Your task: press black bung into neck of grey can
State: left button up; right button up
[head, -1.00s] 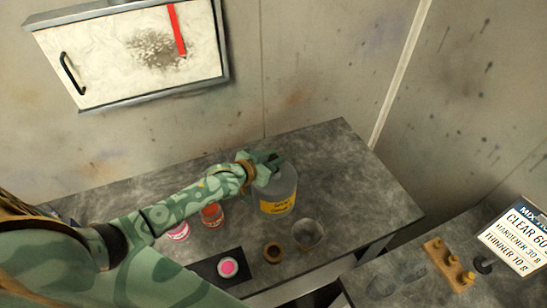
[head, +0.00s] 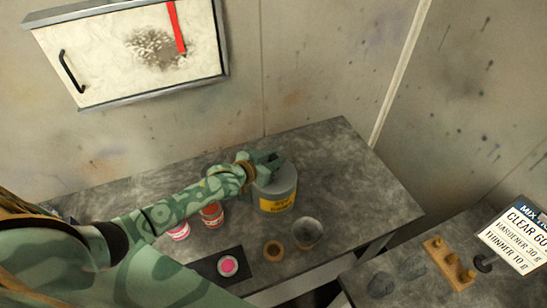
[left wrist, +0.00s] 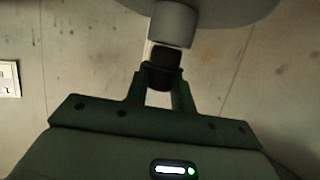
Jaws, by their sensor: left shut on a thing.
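The grey can (head: 275,186) with a yellow label stands upright on the long grey bench. My left gripper (head: 266,161) is at the upper left of its top in the head view and hides part of it. In the left wrist view, the gripper (left wrist: 160,72) is shut on the black bung (left wrist: 166,56). The bung is right at the end of the can's grey neck (left wrist: 172,24) and a little left of its middle. I cannot tell whether it touches or has entered the neck. The bung is hidden in the head view. My right gripper is not in view.
Left of the can stand a red-orange jar (head: 212,214) and a pink jar (head: 179,231). In front are a grey cup (head: 308,232), a small brown ring-shaped pot (head: 273,250) and a pink-topped item (head: 228,266). The bench right of the can is clear.

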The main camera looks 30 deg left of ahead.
pick_arm(q)
jog(key=shift+f+b, duration=0.65)
jog(key=shift+f, duration=0.35)
jog(key=o, duration=1.1)
jog(key=shift+c, duration=0.2)
jog(key=p+v, duration=0.1)
jog(key=v, duration=1.5)
jog(key=shift+s+r+p, duration=0.15)
jog(key=shift+p, duration=0.15)
jog(key=shift+a, duration=0.1)
